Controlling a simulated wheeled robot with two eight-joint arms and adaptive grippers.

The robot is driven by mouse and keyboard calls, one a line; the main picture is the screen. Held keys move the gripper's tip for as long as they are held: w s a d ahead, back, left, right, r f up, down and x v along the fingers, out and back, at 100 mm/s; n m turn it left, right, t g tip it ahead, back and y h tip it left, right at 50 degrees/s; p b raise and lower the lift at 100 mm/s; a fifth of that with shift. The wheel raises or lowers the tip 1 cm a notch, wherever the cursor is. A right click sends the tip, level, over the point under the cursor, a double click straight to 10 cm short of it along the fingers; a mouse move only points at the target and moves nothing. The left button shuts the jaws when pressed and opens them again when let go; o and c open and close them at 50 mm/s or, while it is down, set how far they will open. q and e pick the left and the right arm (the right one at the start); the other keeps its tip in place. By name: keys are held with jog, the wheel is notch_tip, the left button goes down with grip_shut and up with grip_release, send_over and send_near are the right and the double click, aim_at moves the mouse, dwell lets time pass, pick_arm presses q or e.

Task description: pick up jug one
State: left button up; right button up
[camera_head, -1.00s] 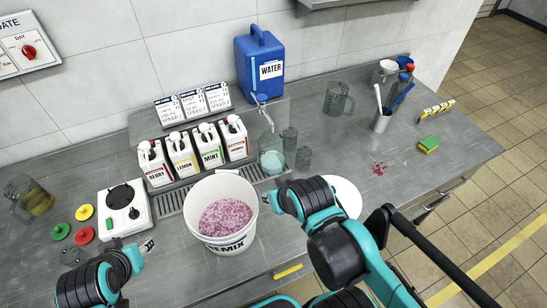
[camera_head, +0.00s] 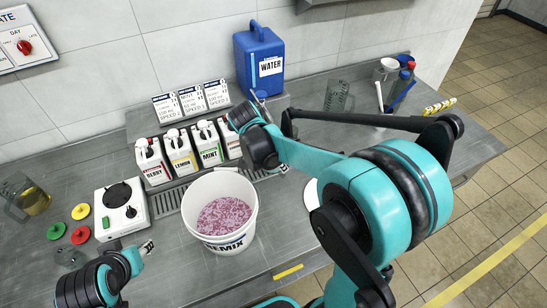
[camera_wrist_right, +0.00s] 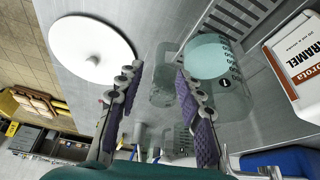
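In the right wrist view, a clear measuring jug (camera_wrist_right: 229,103) with pale teal contents (camera_wrist_right: 207,55) carries a round black mark that looks like a 1. It stands beside the right-hand finger of my right gripper (camera_wrist_right: 156,75). The gripper is open, its purple-padded fingers apart. In the head view my right arm covers this spot and the gripper's fingers. My left gripper (camera_head: 147,247) is low at the left, with its opening unclear.
A white bucket (camera_head: 194,227) with pink pieces stands front centre. Syrup cartons (camera_head: 210,147) and a blue water container (camera_head: 258,60) stand behind. Another clear jug (camera_head: 338,97) is at the back right; one with yellow contents (camera_head: 30,200) is far left. A white round lid (camera_wrist_right: 92,50) lies near my right gripper.

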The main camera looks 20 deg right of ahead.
jog(key=b+x, duration=0.3)
jog(key=x, duration=0.4)
jog(key=shift+f, duration=0.15)
grip_shut()
